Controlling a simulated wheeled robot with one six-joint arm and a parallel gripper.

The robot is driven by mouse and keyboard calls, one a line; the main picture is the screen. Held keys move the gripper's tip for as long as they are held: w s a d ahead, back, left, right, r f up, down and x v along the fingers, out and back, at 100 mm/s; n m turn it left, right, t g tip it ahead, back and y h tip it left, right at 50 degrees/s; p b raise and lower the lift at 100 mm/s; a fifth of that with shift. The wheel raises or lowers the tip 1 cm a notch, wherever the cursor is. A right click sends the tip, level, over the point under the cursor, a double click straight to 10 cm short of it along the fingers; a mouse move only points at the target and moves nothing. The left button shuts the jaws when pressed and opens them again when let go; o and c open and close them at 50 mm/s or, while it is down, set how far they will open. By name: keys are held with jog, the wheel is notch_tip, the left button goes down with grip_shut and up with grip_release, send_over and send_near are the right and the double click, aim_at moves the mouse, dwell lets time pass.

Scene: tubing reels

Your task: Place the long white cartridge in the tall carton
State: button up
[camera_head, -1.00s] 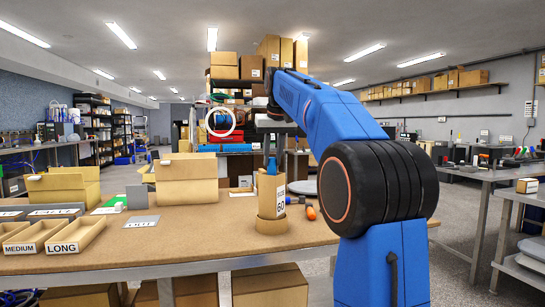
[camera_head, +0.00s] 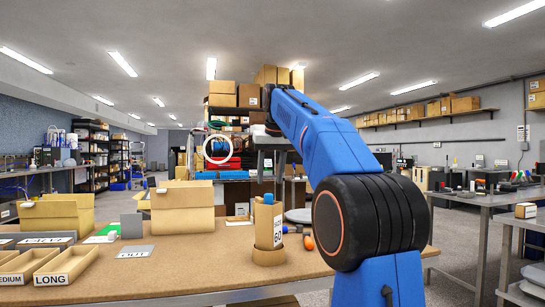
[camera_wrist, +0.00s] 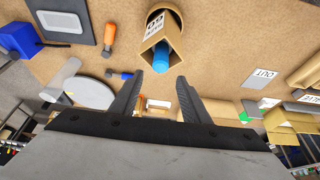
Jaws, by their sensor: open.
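The tall carton (camera_head: 268,236) stands upright in a round cardboard ring (camera_head: 269,257) on the bench and carries a "60" label. It also shows in the wrist view (camera_wrist: 155,36). A blue-ended cylinder (camera_head: 268,199) sticks out of its top, blue end also in the wrist view (camera_wrist: 161,57). The rest of it is hidden inside, so I cannot tell whether its body is white. My gripper (camera_wrist: 161,82) is open and empty above the carton, its fingers apart from the blue end. A pale cylinder (camera_wrist: 62,78) lies by a grey disc; I cannot tell if it is a cartridge.
Open cartons (camera_head: 182,206) and (camera_head: 57,213) stand on the bench's left, with a LONG tray (camera_head: 66,265) in front. A grey OUT plate (camera_head: 135,252) lies left of the tall carton. An orange-handled tool (camera_wrist: 109,38) lies nearby. Bench between OUT plate and carton is bare.

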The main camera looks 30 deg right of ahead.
jog(key=d+v, duration=0.1)
jog(key=v, duration=0.7)
jog(key=shift+a+r, duration=0.3)
jog(key=shift+a, duration=0.25)
jog(key=shift+s, duration=0.1)
jog(key=s+a+f+n, duration=0.1)
jog(key=s+a+f, duration=0.55)
jog(key=f, duration=0.25)
jog(key=s+a+f+n, duration=0.1)
jog(key=s+a+f, duration=0.4)
jog(key=s+f, duration=0.4)
jog(key=s+a+f, duration=0.2)
jog(key=s+f, duration=0.4)
jog(key=f, duration=0.4)
jog(key=s+a+f, duration=0.1)
jog(key=s+f, duration=0.5)
jog(key=f, duration=0.5)
jog(key=s+a+f+n+y, duration=0.1)
jog(key=s+a+f, duration=0.1)
jog(key=s+f, duration=0.5)
notch_tip(320, 180, down, 4)
jog(key=shift+a+r, duration=0.15)
jog(key=shift+a, duration=0.15)
